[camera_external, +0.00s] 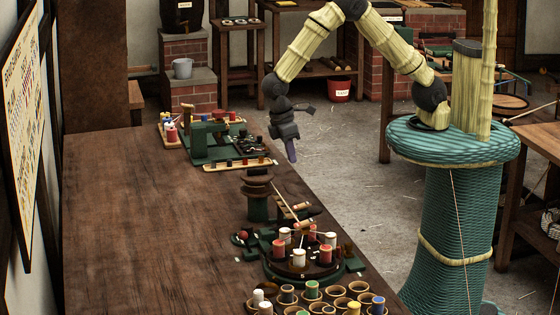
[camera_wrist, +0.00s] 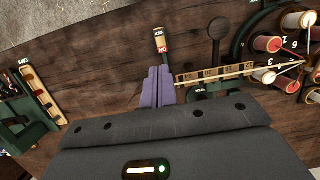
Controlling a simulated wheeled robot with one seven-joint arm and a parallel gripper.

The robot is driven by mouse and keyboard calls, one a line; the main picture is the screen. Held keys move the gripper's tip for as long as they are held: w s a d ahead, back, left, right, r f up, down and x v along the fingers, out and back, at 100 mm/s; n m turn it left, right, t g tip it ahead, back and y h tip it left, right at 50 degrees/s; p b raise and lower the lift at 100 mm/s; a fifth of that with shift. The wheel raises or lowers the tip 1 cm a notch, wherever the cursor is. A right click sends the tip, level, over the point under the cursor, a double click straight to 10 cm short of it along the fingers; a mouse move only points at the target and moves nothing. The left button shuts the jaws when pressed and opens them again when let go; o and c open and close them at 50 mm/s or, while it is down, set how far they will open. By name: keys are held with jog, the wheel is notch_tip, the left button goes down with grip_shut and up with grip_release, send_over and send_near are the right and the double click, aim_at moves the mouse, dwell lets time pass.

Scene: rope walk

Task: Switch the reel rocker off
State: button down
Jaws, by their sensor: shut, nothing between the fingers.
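A small rocker switch (camera_wrist: 160,42) shows in the wrist view, with a dark end marked OFF and a red end marked ON. The red end is the one nearer my fingertips. I cannot tell which end is pressed down. My gripper (camera_wrist: 159,69) is shut and empty, its purple fingers pointing at the rocker, with a small gap to it in the picture. In the external view my gripper (camera_external: 291,158) points down, by the right edge of the workbench (camera_external: 130,220). I cannot make out the rocker in that view.
A black lever with a round knob (camera_wrist: 218,28) stands right of the rocker, behind a labelled wooden strip (camera_wrist: 202,76). A round holder of spools (camera_external: 303,272) stands on the near bench. A green unit (camera_external: 207,140) stands at the far end. The left side of the bench is clear.

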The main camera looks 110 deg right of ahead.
aim_at(306, 203)
jog(key=shift+f+b, duration=0.35)
jog(key=shift+b, duration=0.3)
jog(key=shift+s+d+r+b, duration=0.1)
jog(key=shift+s+r+b, duration=0.3)
jog(key=shift+b, duration=0.3)
jog(key=shift+w, duration=0.1)
jog(key=p+x, duration=0.2)
jog(key=x, duration=1.2)
jog(key=shift+f, duration=0.15)
jog(key=shift+s+f, duration=0.15)
jog(key=shift+s, duration=0.25)
jog(key=shift+w, duration=0.15)
